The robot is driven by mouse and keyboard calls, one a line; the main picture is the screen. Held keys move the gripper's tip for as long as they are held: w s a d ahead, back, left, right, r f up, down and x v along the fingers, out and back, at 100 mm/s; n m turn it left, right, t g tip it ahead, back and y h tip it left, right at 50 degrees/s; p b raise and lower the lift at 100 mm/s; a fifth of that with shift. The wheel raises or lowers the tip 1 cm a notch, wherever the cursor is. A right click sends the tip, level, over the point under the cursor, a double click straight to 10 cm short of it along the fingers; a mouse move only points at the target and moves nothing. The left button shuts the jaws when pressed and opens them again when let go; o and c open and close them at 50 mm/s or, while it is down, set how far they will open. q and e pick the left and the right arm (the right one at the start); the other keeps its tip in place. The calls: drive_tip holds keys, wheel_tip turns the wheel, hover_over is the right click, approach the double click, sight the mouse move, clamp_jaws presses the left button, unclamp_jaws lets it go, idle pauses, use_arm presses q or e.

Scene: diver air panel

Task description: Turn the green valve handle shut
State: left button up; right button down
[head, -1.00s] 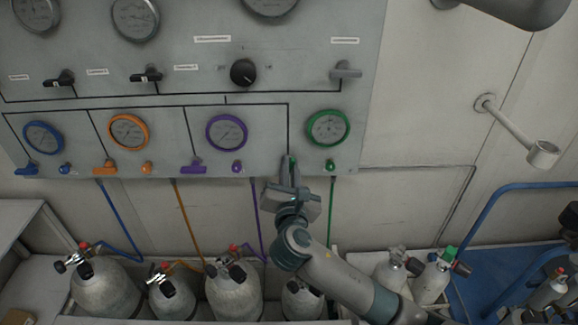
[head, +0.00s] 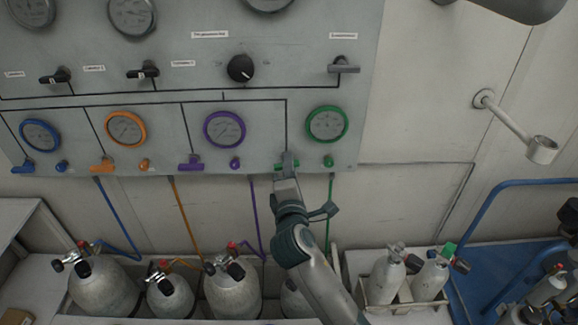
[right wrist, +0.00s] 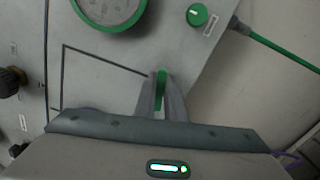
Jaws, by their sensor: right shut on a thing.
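The green valve handle (head: 295,164) is at the lower right of the grey panel, below and left of the green-rimmed gauge (head: 327,125). In the head view it lies about level, with green showing on both sides of my fingers. My right gripper (head: 287,160) reaches up from below and is shut on it. In the right wrist view the green handle (right wrist: 161,76) shows as a narrow bar between the two fingertips (right wrist: 161,95); its lower part is hidden by them. My left gripper is not in view.
A small green knob (head: 328,161) sits just right of the handle. The purple handle (head: 190,163) and purple knob (head: 235,163) are to the left. A green hose (head: 331,205) and purple hose (head: 255,215) hang below. Gas cylinders (head: 232,290) stand underneath.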

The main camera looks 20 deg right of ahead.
drive_tip(key=shift+f+m, duration=0.2)
drive_tip(key=shift+m, duration=1.2)
drive_tip(key=c, duration=1.8)
unclamp_jaws()
drive_tip(key=shift+c, duration=0.2)
drive_tip(key=shift+s, duration=0.15)
drive_tip(key=b+v, duration=0.5)
drive_tip(key=v, duration=1.2)
drive_tip(key=shift+s+r, duration=0.1)
